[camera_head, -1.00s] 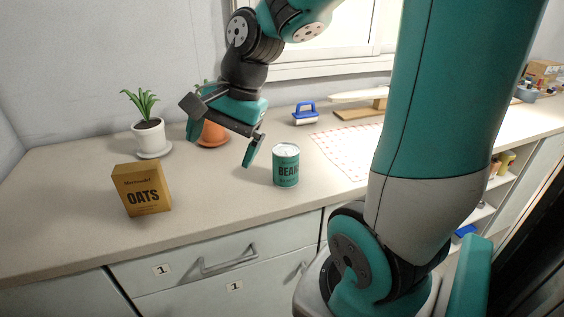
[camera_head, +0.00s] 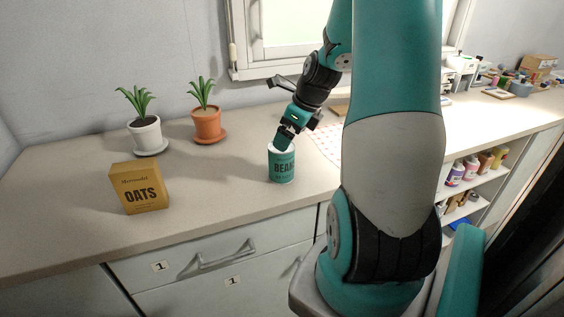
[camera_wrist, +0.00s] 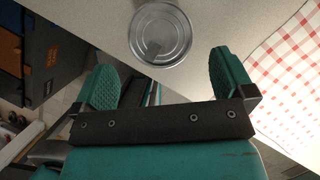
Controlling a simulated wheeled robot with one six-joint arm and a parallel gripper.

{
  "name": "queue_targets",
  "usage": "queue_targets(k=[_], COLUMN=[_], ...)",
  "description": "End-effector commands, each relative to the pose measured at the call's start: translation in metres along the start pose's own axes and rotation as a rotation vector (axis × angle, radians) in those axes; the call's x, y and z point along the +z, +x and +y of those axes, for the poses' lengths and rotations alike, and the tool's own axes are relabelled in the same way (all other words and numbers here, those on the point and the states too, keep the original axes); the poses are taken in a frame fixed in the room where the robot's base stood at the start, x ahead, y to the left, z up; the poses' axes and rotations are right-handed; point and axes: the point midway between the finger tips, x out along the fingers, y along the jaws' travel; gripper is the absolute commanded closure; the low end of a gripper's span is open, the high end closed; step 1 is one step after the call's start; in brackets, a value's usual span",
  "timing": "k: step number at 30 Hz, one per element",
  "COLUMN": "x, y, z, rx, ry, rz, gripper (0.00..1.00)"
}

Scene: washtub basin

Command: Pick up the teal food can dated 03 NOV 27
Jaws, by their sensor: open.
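The teal can (camera_head: 282,166) labelled "BEAN" stands upright on the counter in the head view. I cannot read a date on it. In the wrist view its round silver lid (camera_wrist: 160,33) shows from above, beyond the fingertips and roughly between their lines. My gripper (camera_head: 284,136) is at the can's top in the head view and hides part of its rim. In the wrist view my gripper (camera_wrist: 160,75) has its two teal fingers wide apart with nothing between them. I cannot tell whether a finger touches the can.
An oats box (camera_head: 139,187) stands at the counter's front left. A white-potted plant (camera_head: 145,134) and an orange-potted plant (camera_head: 207,124) stand behind. A red-checked cloth (camera_head: 326,143) lies right of the can. The counter between box and can is clear.

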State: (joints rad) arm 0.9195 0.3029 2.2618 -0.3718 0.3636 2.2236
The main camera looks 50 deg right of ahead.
Motion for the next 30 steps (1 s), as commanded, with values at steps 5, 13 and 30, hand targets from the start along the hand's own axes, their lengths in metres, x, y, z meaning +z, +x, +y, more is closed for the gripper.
queue_targets(k=[5, 13, 30], x=[0.000, -0.002, -0.003], y=[0.023, 0.049, 0.078], z=[0.000, 0.000, -0.001], rx=[0.001, 0.005, -0.001], ry=[-0.001, 0.000, -0.001], rz=[0.001, 0.003, 0.000], gripper=[0.00, 0.00, 0.21])
